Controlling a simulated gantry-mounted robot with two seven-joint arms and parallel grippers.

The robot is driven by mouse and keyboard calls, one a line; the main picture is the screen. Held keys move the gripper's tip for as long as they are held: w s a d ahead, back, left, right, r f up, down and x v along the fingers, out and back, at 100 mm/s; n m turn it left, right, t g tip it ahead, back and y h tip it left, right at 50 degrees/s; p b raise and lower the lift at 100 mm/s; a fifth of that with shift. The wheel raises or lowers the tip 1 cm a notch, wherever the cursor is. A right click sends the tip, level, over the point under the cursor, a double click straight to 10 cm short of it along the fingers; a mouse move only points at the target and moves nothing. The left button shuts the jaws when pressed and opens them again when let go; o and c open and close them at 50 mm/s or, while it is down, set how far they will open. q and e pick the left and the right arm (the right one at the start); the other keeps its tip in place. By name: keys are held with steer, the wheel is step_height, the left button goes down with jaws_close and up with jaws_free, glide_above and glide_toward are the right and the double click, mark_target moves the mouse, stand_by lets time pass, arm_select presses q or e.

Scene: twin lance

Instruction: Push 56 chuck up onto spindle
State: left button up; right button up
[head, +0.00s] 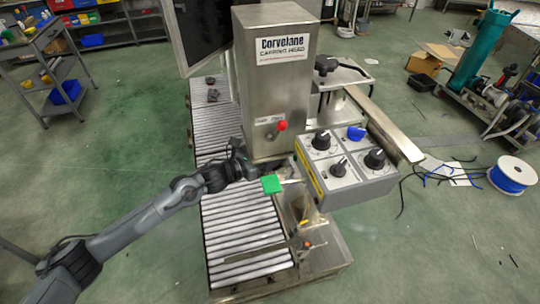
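The capping head cabinet (271,100), a tall steel box, stands at centre. Its spindle is not visible from here. My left gripper (248,170) is at the cabinet's lower front, above the roller conveyor. Its fingers are small and dark, and I cannot tell whether they are open or shut. A bright green piece (271,184) is just right of the gripper; contact is unclear. A grey box with compartments (375,189) holds several black knob-like parts (321,140) and a blue one (356,133). I cannot read which is the 56 chuck. My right gripper is not in view.
The roller conveyor (240,231) runs past the cabinet, with small dark parts (212,95) on its far end. A red button (282,125) is on the cabinet front. A steel beam (385,125) lies behind the grey box. Open green floor lies left; a cable spool (511,174) sits right.

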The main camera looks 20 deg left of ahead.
arm_select(q)
steer(key=shift+o, duration=1.3)
steer(key=shift+f, duration=0.35)
steer(key=shift+s+a+r, duration=0.2)
steer(key=shift+s+a, duration=0.2)
steer(key=shift+s, duration=0.2)
steer(key=p+v, duration=0.1)
steer(key=v, duration=0.8)
steer(key=s+d+f+n+y, duration=0.2)
steer(key=s+d+f+n, duration=0.95)
steer(key=s+d, duration=0.3)
steer(key=s+a+f+n+g+y, duration=0.1)
steer(key=s+a+n+g+y, duration=0.35)
steer(key=s+n, duration=0.7)
steer(key=s+a+f+n+g+y, duration=0.25)
steer(key=s+a+n+g, duration=0.4)
steer(key=n, duration=1.05)
step_height(320, 180, up, 39)
steer(key=p, duration=3.8)
steer(key=shift+d+n+t+p, duration=0.3)
steer(key=shift+d+p, duration=0.1)
steer(key=shift+d, duration=0.1)
